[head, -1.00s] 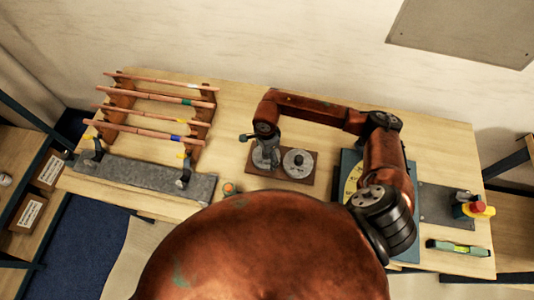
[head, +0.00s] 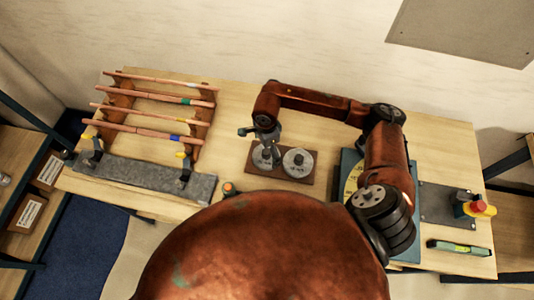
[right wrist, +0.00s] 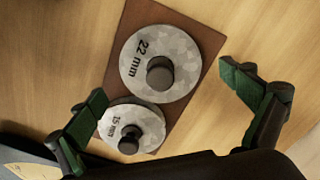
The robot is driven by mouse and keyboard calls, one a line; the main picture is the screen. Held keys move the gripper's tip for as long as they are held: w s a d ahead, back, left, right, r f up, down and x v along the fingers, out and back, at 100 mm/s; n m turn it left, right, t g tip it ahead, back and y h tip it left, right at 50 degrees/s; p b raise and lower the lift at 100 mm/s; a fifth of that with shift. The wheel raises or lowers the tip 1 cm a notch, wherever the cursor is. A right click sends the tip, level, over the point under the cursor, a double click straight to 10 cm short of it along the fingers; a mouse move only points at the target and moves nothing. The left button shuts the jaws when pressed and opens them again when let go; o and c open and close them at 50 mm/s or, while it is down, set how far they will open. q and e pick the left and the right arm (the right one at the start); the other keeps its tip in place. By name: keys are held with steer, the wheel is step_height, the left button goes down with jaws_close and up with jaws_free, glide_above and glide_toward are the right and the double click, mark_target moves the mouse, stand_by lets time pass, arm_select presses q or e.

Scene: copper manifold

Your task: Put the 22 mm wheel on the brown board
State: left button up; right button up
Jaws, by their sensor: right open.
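The brown board (head: 274,177) lies on the table and also shows in the right wrist view (right wrist: 140,11). The grey 22 mm wheel (right wrist: 186,51) lies flat on it, its dark knob up. In the head view this is the left wheel (head: 259,161), partly hidden by my right gripper (head: 264,147). In the right wrist view my right gripper (right wrist: 168,90) is open and empty, its green-padded fingers apart on either side of the wheel. My left gripper is not in view.
A smaller 15 mm wheel (right wrist: 149,120) lies beside it on the board, at right in the head view (head: 298,168). A rack of copper pipes (head: 120,95) stands at left behind a grey bar (head: 140,180). A green level (head: 458,248) lies far right.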

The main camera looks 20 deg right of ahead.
mark_target(267, 151)
step_height(267, 151, up, 9)
steer(key=shift+f+b, duration=0.2)
steer(key=shift+b, duration=0.4)
